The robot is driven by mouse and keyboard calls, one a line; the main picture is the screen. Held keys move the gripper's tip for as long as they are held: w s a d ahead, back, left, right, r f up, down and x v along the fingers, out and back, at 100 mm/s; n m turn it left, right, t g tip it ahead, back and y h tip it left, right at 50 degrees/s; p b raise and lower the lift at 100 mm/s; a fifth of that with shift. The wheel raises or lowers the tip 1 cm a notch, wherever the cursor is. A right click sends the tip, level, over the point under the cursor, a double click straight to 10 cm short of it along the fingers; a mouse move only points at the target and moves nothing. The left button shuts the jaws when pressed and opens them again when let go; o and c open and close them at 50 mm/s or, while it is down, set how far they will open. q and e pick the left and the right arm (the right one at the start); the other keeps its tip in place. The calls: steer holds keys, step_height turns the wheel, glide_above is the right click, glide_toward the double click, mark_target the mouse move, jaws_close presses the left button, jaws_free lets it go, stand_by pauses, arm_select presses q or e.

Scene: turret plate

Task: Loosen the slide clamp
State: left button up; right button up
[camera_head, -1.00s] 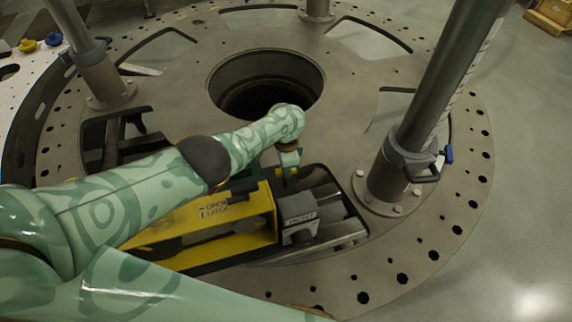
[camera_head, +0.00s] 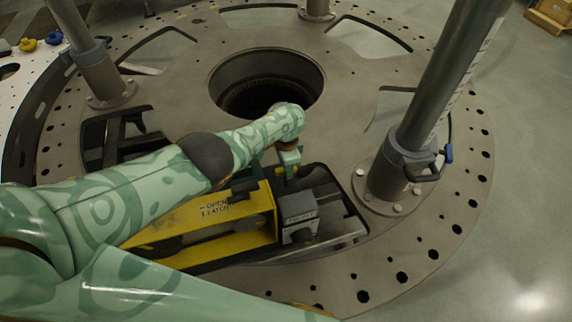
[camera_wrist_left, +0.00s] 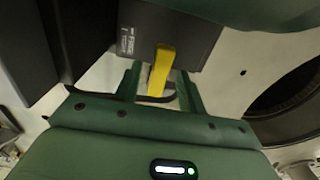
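The slide clamp seems to be the grey block (camera_head: 298,213) with a small label, on the rails at the right end of the yellow box. In the left wrist view, a dark grey housing (camera_wrist_left: 200,42) with a label carries a yellow lever (camera_wrist_left: 161,72). My left gripper (camera_head: 289,170) points down just behind the grey block. In the left wrist view, the two green fingers of my left gripper (camera_wrist_left: 162,95) stand apart. The lever shows in the gap between them, with space on both sides. Whether either finger touches it cannot be told. My right gripper is not in view.
The yellow box (camera_head: 245,205), marked "OPEN LATCH", lies left of the block, partly behind my arm. A thick post (camera_head: 430,110) with a blue-tipped handle stands to the right. A round hole (camera_head: 265,85) opens in the plate (camera_head: 350,75) behind.

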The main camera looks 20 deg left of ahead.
arm_select(q)
step_height(320, 180, up, 16)
steer(key=p, duration=1.2)
steer(key=shift+r, duration=0.15)
